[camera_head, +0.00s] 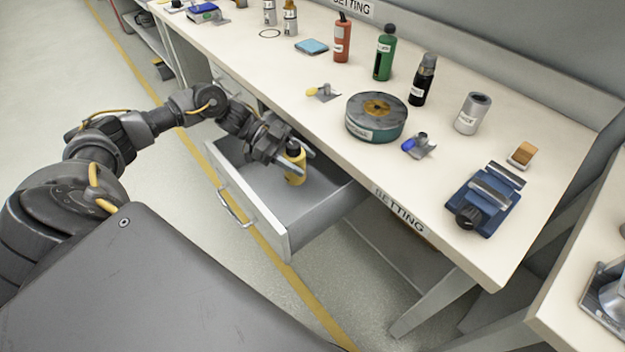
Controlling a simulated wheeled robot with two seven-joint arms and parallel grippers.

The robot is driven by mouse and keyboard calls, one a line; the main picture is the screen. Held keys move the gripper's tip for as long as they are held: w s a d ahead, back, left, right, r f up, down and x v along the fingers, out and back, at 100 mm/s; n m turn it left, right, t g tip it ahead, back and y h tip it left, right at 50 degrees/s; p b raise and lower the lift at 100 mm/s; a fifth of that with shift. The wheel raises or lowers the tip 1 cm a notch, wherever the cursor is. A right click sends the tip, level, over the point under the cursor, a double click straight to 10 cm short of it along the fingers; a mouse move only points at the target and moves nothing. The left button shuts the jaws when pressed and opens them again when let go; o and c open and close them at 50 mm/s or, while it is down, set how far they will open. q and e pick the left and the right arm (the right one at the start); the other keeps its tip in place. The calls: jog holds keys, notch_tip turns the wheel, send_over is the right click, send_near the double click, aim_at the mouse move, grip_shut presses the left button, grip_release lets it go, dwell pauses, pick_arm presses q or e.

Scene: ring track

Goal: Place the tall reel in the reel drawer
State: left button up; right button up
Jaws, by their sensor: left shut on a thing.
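The drawer (325,215) under the bench is pulled open, and its grey inner floor is bare where I can see it. My left gripper (292,158) reaches over the drawer's back left part. It is shut on a small upright yellow piece with a dark top, which I take to be the tall reel (296,177). The fingers and wrist hide part of it. It is over or inside the drawer; I cannot tell whether its base touches the floor. My right gripper is not in view.
The bench top (300,70) above the drawer holds a wide round tin (377,117), several bottles, a grey cylinder (472,113) and a blue vise (485,200). The drawer's right part is clear. A second table (590,250) stands at the right.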

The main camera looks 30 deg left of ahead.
aim_at(305, 175)
pick_arm(q)
notch_tip(305, 175, down, 6)
jog(key=shift+r, duration=0.25)
jog(key=shift+d, duration=0.3)
jog(key=d, duration=0.3)
jog(key=shift+w+d, duration=0.3)
jog(key=shift+w, duration=0.1)
jog(key=shift+f, duration=0.55)
jog(key=shift+a, duration=0.15)
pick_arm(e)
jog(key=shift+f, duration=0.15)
pick_arm(q)
jog(key=shift+f, duration=0.2)
jog(key=o, duration=1.1)
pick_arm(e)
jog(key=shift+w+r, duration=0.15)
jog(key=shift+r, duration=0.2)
